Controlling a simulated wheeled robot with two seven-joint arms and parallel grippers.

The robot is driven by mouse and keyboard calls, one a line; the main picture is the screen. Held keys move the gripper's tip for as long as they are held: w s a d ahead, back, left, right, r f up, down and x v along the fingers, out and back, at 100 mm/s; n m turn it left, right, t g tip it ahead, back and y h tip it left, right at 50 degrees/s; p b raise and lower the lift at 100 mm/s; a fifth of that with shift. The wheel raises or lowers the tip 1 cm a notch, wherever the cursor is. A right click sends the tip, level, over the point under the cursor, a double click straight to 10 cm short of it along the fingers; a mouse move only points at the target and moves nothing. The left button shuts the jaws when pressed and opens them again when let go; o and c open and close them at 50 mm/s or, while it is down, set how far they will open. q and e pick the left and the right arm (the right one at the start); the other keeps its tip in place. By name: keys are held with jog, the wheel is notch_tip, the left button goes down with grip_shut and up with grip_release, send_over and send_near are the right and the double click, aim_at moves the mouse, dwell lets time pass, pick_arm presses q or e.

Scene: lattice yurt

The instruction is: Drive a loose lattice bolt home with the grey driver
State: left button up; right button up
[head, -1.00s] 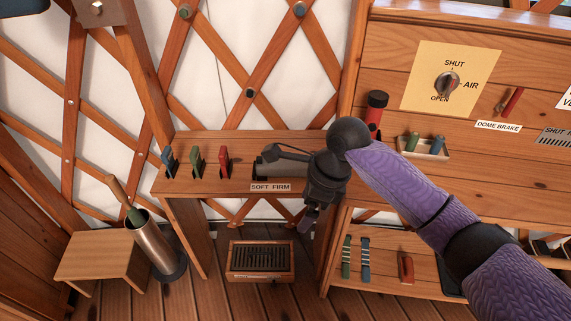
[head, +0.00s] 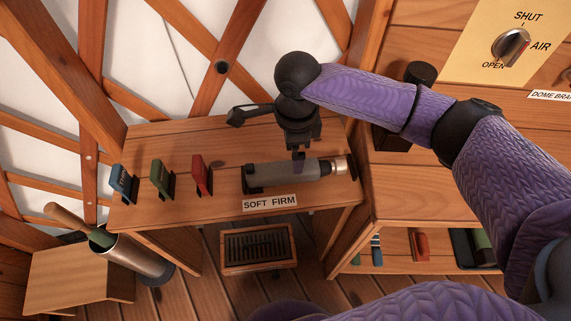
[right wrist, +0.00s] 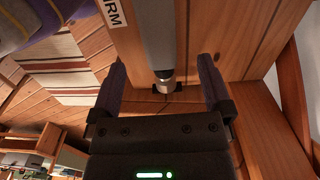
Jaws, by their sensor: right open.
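The grey driver (head: 285,174) lies across a holder on the wooden shelf, behind the label SOFT FIRM (head: 270,203). Its copper-coloured end points right. My right gripper (head: 299,155) hangs just above the driver, pointing down. In the right wrist view my right gripper (right wrist: 163,65) is open, and the driver (right wrist: 159,35) shows between its fingers; I cannot tell whether they touch it. A dark lattice bolt (head: 221,67) sits at a crossing of the wooden lattice; I cannot tell whether it is loose. My left gripper is not in view.
Blue (head: 123,182), green (head: 161,177) and red (head: 201,175) blocks stand in holders left of the driver. A metal canister (head: 140,255) stands by a low wooden stand (head: 75,280). A slatted box (head: 258,248) sits below the shelf. A yellow AIR panel (head: 490,45) is at right.

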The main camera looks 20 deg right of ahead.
aim_at(289, 167)
jog(key=f+b, duration=0.1)
jog(key=f, duration=0.1)
jog(key=f+b, duration=0.2)
jog(key=a+f+b, duration=0.1)
jog(key=f+b, duration=0.1)
jog(key=f, duration=0.1)
jog(key=shift+f, duration=0.2)
jog(key=shift+r, duration=0.3)
jog(key=shift+c, duration=1.4)
jog(key=c, duration=1)
grip_shut()
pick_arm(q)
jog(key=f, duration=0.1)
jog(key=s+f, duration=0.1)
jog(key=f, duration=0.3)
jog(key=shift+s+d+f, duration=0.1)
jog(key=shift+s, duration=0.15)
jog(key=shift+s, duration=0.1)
